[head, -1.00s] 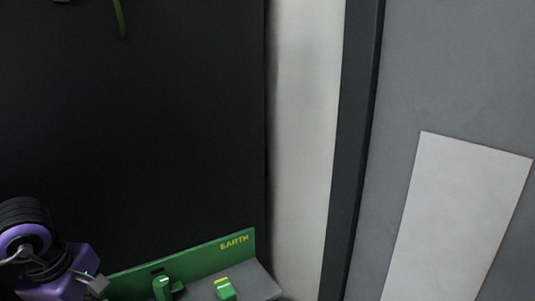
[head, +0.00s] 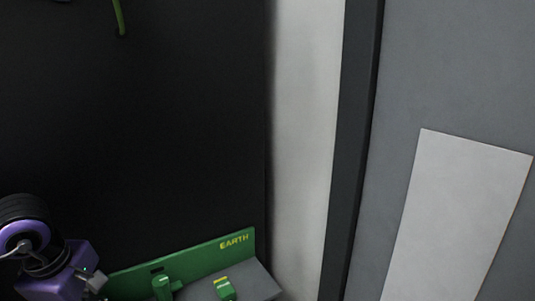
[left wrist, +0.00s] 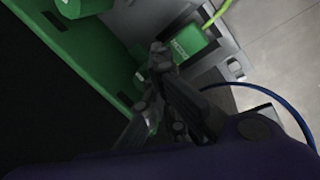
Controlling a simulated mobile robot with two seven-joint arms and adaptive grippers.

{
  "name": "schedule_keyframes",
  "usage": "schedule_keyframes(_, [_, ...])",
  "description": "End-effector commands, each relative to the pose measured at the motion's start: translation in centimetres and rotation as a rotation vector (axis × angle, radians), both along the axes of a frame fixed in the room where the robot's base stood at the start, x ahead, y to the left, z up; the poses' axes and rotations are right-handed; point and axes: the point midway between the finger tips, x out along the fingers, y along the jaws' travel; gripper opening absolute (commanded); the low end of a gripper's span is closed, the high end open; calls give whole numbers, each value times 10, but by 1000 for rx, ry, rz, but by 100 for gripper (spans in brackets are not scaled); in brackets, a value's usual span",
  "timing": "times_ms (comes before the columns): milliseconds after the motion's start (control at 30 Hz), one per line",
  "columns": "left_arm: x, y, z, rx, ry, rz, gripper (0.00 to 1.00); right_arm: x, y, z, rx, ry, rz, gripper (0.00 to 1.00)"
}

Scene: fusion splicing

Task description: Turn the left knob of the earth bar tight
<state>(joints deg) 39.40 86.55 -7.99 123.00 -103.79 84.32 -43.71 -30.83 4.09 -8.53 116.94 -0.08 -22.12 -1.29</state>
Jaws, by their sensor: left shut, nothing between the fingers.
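The green earth bar (head: 196,262), lettered EARTH in yellow, shows at the bottom of the head view. One green knob (head: 162,288) stands on it at left and another green knob (head: 225,289), with a yellow mark, to its right. My purple left arm comes in at the lower left, left of both knobs. In the left wrist view my left gripper (left wrist: 160,54) is shut and empty. Another green knob (left wrist: 80,7) is cut off at the top. My right gripper is out of view.
A dark panel (head: 150,130) rises behind the bar. A pale strip and a grey surface with a light sheet (head: 455,210) are at right. In the left wrist view a yellow-green cable (left wrist: 216,15) and a blue cable (left wrist: 283,103) run near the gripper.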

Motion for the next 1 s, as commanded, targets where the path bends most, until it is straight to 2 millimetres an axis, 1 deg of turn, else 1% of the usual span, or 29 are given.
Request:
schedule_keyframes(33, [-3,4,-6,5,13,3,0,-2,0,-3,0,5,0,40])
schedule_keyframes(400, [-4,15,-7,4,14,5,0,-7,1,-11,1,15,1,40])
schedule_keyframes(567, [-4,17,-6,4,14,4,0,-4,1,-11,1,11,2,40])
schedule_keyframes(800, [-1,18,-3,2,5,1,0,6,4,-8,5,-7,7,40])
schedule_keyframes(1000, [-1,17,-2,1,3,1,0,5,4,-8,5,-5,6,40])
